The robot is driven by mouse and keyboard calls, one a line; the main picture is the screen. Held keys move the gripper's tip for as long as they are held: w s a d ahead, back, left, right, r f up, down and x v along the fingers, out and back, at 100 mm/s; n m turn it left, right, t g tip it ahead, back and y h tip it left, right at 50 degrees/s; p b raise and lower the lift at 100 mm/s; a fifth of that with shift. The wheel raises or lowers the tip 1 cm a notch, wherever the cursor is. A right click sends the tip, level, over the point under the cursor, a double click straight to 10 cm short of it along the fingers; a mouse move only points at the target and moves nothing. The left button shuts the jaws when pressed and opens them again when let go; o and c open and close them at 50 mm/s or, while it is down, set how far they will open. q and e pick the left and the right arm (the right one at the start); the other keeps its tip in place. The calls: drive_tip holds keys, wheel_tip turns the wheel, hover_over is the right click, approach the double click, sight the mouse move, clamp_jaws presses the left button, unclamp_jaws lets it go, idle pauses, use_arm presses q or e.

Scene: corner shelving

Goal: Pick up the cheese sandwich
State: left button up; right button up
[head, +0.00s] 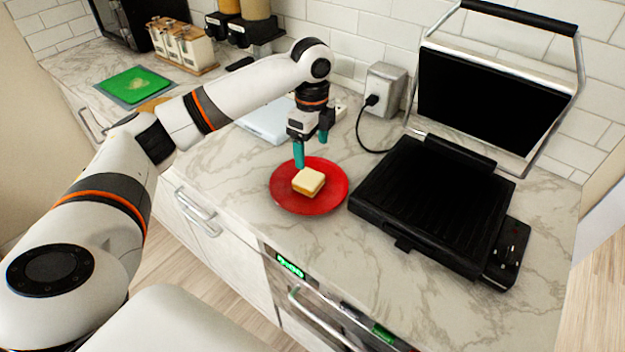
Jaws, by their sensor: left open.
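The cheese sandwich (309,181) is a small square of pale bread with a yellow layer at its side. It lies on a round red plate (332,198) on the marble counter. My left gripper (311,152) points down with its teal fingers apart, just behind and above the sandwich. One finger is close to the sandwich's back left edge; I cannot tell whether it touches. Nothing shows between the fingers. My right gripper is not in view.
An open black panini press (435,200) stands right of the plate, its lid raised. Behind are a wall outlet with a cord (383,90) and a white board (266,120). A green board (135,86) and jars (182,45) stand at the back left. The counter's front left is clear.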

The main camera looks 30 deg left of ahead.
sight(310, 178)
use_arm(q)
wheel_tip(310, 178, down, 4)
drive_tip(key=shift+r, duration=0.1)
drive_tip(key=shift+f+p, duration=0.3)
drive_tip(key=f, duration=0.2)
drive_tip(key=f+p, duration=0.1)
drive_tip(key=f, duration=0.1)
drive_tip(key=shift+s, duration=0.35)
drive_tip(key=shift+a+f, duration=0.1)
drive_tip(key=shift+f, duration=0.45)
drive_tip(key=c, duration=1.1)
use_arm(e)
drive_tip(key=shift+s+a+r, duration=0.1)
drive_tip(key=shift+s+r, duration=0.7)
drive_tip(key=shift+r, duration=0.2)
